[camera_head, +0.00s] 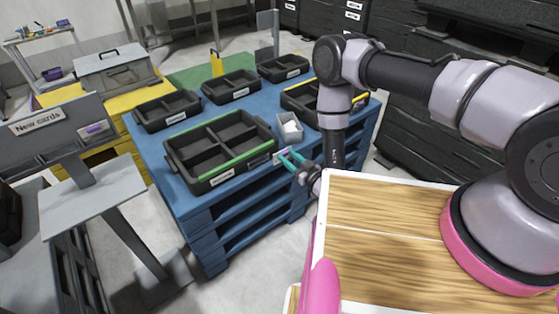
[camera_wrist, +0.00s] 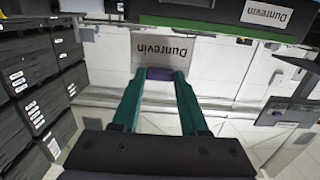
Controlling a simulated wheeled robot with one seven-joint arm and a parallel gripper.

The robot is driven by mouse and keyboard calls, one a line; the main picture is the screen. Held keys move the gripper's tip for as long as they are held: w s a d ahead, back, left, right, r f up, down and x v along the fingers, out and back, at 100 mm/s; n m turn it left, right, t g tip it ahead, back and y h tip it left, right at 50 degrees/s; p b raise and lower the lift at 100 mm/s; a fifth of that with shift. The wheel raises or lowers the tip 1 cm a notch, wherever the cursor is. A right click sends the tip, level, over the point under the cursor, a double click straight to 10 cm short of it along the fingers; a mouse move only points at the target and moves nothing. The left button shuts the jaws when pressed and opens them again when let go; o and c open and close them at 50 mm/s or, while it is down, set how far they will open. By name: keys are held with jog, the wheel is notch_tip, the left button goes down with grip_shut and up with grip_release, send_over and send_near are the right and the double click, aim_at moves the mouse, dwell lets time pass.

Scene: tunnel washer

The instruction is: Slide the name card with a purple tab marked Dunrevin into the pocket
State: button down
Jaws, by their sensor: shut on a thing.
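My gripper (camera_wrist: 160,76) has teal fingers and is shut on the purple tab (camera_wrist: 159,74) of a pale name card (camera_wrist: 163,52) marked Dunrevin. In the head view my gripper (camera_head: 288,158) is at the near right end of the large green-edged black tray (camera_head: 168,150), with the card (camera_head: 280,156) just in front of its fingertips. The tray's front bears a Dunrevin label (camera_wrist: 266,14). A dark pocket (camera_head: 258,161) shows on that front, between the label (camera_head: 222,177) and the card. The card appears outside the pocket; the exact gap is hard to tell.
The tray stands on a blue pallet-like table (camera_head: 190,205) with several smaller black trays behind. A grey bin (camera_head: 290,131) with white contents sits close beside my gripper. At left, a stand marked New cards (camera_head: 38,122) holds a purple-tabbed card (camera_head: 95,129). Black stacks stand at right.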

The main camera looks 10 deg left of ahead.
aim_at(274, 156)
jog(key=s+a, duration=0.2)
jog(key=a, duration=0.1)
jog(key=shift+s, duration=0.1)
jog(key=shift+w+a+f, duration=0.9)
jog(key=shift+w+a, duration=0.2)
jog(key=shift+a, duration=0.15)
jog(key=shift+w+a+f, duration=0.85)
jog(key=shift+w+a, duration=0.2)
jog(key=shift+a, duration=0.15)
jog(key=shift+w+a+f, duration=0.9)
jog(key=shift+w+a, duration=0.2)
jog(key=shift+a, duration=0.15)
jog(key=shift+f, duration=0.1)
jog(key=shift+f, duration=0.35)
jog(key=shift+f, duration=0.45)
dwell(0.7)
jog(key=shift+c, duration=1.8)
grip_release()
